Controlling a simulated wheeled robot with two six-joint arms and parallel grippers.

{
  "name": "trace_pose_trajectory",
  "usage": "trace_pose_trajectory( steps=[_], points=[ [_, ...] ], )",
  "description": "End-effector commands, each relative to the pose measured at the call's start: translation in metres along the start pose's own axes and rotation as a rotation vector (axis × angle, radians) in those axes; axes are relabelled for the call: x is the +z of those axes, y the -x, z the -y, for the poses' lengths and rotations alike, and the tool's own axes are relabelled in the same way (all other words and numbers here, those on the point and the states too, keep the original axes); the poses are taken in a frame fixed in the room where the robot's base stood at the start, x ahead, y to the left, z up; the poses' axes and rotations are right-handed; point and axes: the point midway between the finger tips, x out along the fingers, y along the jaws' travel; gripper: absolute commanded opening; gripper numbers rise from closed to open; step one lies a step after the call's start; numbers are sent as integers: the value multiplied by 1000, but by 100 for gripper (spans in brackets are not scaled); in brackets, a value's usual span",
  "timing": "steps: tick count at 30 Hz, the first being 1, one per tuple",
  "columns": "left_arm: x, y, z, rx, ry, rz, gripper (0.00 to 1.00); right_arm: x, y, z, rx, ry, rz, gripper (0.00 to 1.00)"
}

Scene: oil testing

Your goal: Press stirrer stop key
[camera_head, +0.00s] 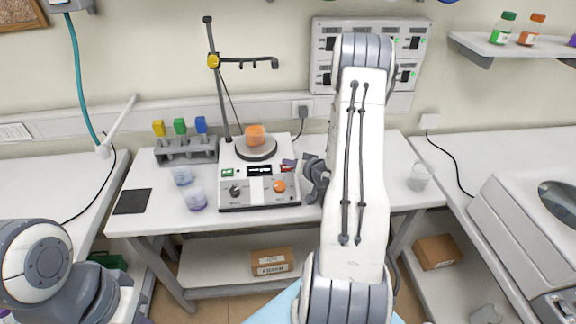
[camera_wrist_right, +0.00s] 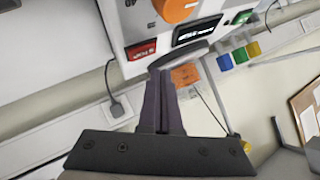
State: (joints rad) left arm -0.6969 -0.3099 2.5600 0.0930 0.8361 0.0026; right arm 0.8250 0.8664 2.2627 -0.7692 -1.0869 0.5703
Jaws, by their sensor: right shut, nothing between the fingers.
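The stirrer (camera_head: 232,205) is a white box on the middle table, with an orange vessel (camera_head: 255,135) on its round plate. Its front has a green key (camera_head: 227,172), a dark display (camera_head: 259,170), a red key (camera_head: 287,169) and an orange knob (camera_head: 279,186). My right gripper (camera_head: 291,163) is shut and empty at the stirrer's right end, close to the red key. In the right wrist view the closed fingertips (camera_wrist_right: 160,73) are just beside the red key (camera_wrist_right: 141,49); I cannot tell whether they touch it. My left gripper is out of view.
A rack with yellow, green and blue-topped items (camera_head: 187,151) and two small beakers (camera_head: 194,199) stand left of the stirrer. A stand (camera_head: 222,95) rises behind it. Another beaker (camera_head: 419,177) is on the right. A dark pad (camera_head: 132,201) lies at the table's left.

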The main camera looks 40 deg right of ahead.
Motion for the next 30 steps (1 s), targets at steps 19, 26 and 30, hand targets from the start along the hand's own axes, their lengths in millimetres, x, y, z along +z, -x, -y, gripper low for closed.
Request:
trace_pose_trajectory(
  steps=[19,26,30],
  points=[
    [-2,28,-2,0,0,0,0,-19,26,19,0,0,0,0],
    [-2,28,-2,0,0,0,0,-19,26,19,0,0,0,0],
    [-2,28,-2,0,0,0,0,-19,26,19,0,0,0,0]
  ],
)
